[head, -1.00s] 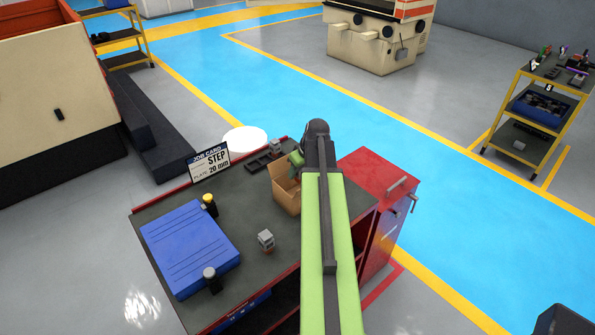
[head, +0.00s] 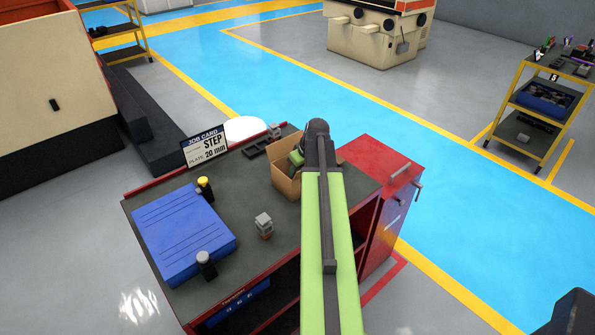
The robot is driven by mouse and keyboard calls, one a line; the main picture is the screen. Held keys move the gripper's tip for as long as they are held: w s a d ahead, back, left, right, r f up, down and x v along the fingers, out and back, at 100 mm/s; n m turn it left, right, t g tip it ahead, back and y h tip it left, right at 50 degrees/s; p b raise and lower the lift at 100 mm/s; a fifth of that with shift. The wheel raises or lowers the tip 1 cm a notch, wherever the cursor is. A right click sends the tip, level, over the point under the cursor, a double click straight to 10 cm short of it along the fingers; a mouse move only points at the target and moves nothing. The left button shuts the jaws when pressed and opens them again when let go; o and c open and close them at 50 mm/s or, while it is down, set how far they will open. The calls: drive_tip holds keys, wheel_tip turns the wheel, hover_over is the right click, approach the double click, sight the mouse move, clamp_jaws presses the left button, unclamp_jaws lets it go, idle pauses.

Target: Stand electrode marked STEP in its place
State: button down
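The job card (head: 205,147) at the back left of the bench (head: 222,214) reads STEP and 20 mm. A small grey block with a reddish-brown lower part (head: 264,224) stands upright on the bench, left of my arm; I cannot read any mark on it. Another small grey piece (head: 273,131) is at the back, by a dark compartmented holder (head: 256,150). An open cardboard box (head: 284,186) stands beside my arm; its inside is mostly hidden. A green part of my arm shows over the box. My gripper's fingers are hidden.
A blue slab (head: 182,233) fills the bench's left side, with a yellow-topped dark cylinder (head: 205,188) and a grey-topped one (head: 206,264) at its right edge. A red cabinet (head: 380,225) adjoins on the right. The bench between slab and box is mostly clear.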

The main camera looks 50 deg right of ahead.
drive_tip(key=shift+f+b, duration=0.5)
idle(0.4)
drive_tip(key=c, duration=0.8)
unclamp_jaws()
drive_tip(key=shift+c, duration=0.2)
drive_tip(key=p+v, duration=1.6)
drive_tip(key=v, duration=0.1)
drive_tip(key=shift+s+r, duration=0.15)
drive_tip(key=shift+r, duration=0.05)
drive_tip(key=shift+a, duration=0.1)
